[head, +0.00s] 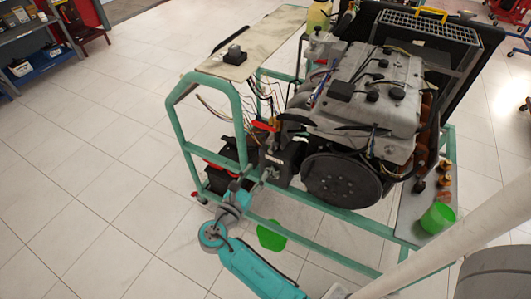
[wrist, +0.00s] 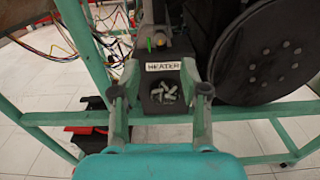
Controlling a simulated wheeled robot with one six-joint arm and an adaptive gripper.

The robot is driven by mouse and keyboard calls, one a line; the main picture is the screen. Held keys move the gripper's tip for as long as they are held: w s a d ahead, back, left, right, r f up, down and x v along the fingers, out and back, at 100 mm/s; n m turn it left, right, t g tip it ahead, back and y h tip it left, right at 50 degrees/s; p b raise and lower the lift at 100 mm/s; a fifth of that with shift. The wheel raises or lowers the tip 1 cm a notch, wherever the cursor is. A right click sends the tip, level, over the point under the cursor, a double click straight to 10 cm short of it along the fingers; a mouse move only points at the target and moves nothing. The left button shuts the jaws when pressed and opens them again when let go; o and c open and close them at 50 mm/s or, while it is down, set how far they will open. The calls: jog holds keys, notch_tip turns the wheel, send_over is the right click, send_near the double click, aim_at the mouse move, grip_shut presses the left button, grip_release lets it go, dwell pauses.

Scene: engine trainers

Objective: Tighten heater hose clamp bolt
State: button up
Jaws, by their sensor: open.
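A dark block with a white HEATER label (wrist: 163,66) is centred in the wrist view, on the engine trainer's near side. A cluster of small pale grey pieces (wrist: 163,92) shows just below the label; I cannot tell which is the clamp bolt. My gripper (wrist: 160,73) is open, with one finger on each side of the labelled block and nothing visibly held. Contact with the block cannot be judged. In the head view, my gripper (head: 243,178) is low beside the engine (head: 360,95), left of its large dark wheel. The hose itself cannot be made out.
The engine sits in a green tube frame (head: 243,125), whose bars pass close to my arm. The black wheel (wrist: 268,52) is right of my gripper. Loose wires (wrist: 75,35) hang at upper left. A green cup (head: 438,218) stands at the right. Tiled floor at left is clear.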

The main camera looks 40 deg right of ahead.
aim_at(270, 152)
jog(key=x, duration=1)
jog(key=shift+f, duration=0.1)
grip_shut()
